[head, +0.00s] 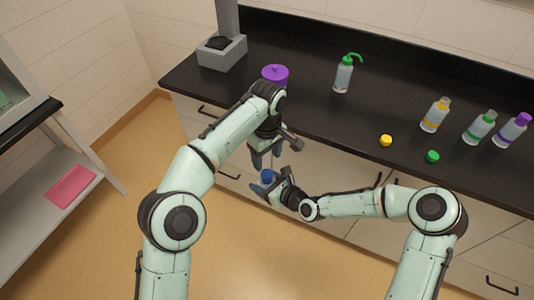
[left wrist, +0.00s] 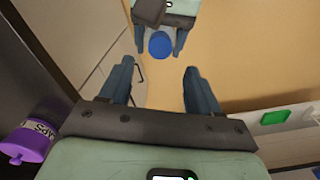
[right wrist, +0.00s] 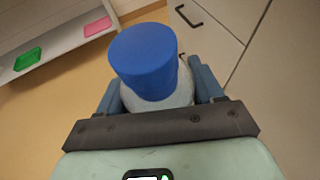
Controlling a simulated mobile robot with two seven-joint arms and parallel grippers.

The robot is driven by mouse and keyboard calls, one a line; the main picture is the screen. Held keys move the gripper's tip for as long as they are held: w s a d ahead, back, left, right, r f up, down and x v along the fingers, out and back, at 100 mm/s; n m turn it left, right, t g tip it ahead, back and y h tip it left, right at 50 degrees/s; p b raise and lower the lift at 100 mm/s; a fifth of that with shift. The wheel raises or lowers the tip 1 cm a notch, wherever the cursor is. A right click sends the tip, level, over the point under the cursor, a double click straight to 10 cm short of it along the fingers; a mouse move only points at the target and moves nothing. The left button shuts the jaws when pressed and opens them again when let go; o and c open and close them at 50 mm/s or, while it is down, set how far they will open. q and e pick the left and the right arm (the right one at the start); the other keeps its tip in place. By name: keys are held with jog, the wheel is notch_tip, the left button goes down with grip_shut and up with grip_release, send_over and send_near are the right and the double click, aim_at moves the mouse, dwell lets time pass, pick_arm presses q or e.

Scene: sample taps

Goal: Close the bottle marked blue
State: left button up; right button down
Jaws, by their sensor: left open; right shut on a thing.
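My right gripper (head: 264,184) is shut on the bottle (right wrist: 162,102), a pale body held off the counter, in front of the drawers. A blue cap (right wrist: 145,62) sits on top of the bottle; whether it is screwed tight I cannot tell. The cap also shows in the head view (head: 267,175) and the left wrist view (left wrist: 160,44). My left gripper (head: 265,160) is open and empty, just above the cap, pointing down. In the left wrist view the cap lies beyond my left fingertips, apart from them. The bottle's label is hidden.
On the black counter (head: 315,115) stand a purple-lidded caps jar (head: 275,74), a green-topped wash bottle (head: 343,75), yellow (head: 434,115), green (head: 480,127) and purple (head: 512,131) marked bottles, and loose yellow (head: 386,140) and green (head: 433,156) caps. A pink tray (head: 70,185) lies at left.

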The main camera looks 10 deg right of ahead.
aim_at(267, 173)
pick_arm(q)
notch_tip(267, 173, down, 7)
jog(key=shift+f, duration=0.2)
dwell(0.3)
jog(key=c, duration=1.1)
jog(key=m, duration=0.6)
jog(key=shift+m, duration=0.3)
jog(key=o, duration=1.2)
jog(key=shift+c, duration=0.2)
